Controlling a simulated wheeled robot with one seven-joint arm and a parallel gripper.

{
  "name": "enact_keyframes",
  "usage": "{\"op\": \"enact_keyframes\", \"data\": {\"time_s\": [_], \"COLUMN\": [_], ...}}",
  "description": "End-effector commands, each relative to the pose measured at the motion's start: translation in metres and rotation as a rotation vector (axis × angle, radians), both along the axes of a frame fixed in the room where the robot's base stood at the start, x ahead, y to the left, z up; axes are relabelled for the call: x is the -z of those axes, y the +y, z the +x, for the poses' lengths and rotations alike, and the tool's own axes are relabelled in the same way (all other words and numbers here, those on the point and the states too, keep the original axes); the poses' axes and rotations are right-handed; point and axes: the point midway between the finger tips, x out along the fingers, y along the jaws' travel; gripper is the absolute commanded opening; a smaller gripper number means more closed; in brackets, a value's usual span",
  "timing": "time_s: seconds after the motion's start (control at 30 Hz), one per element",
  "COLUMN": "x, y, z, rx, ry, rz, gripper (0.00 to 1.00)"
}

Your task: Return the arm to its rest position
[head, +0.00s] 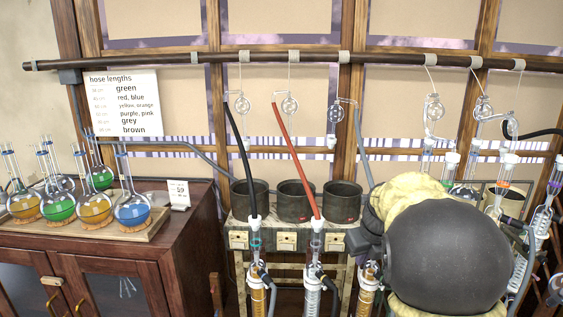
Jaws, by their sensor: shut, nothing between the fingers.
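My gripper is not visible in the head view. A large part of my arm (445,255), a rounded dark grey cap with pale yellow padded covering around it, fills the lower right, close to the camera. It hides part of the rig behind it. The fingers and whatever is near them cannot be seen.
Glass columns with hoses hang under a dark horizontal rail (200,58). Dark pots (296,202) stand on a low shelf in the middle. Round flasks with coloured liquid stand on a wooden tray (160,226) on the left cabinet (180,258). Glassware crowds the right side.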

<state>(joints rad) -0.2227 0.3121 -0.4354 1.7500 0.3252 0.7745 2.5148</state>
Motion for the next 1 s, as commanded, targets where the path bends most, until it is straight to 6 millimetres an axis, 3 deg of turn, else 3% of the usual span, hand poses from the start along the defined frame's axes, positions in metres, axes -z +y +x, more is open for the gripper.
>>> {"op": "enact_keyframes", "data": {"time_s": [0.27, 0.47, 1.0], "x": [0.016, 0.034, 0.094], "y": [0.003, 0.006, 0.025], "z": [-0.018, -0.040, -0.127], "rx": [-0.222, -0.502, -1.573], "ry": [0.009, 0.019, 0.025], "rz": [-0.081, -0.180, -0.524], "gripper": [0.00, 0.00, 0.00]}}
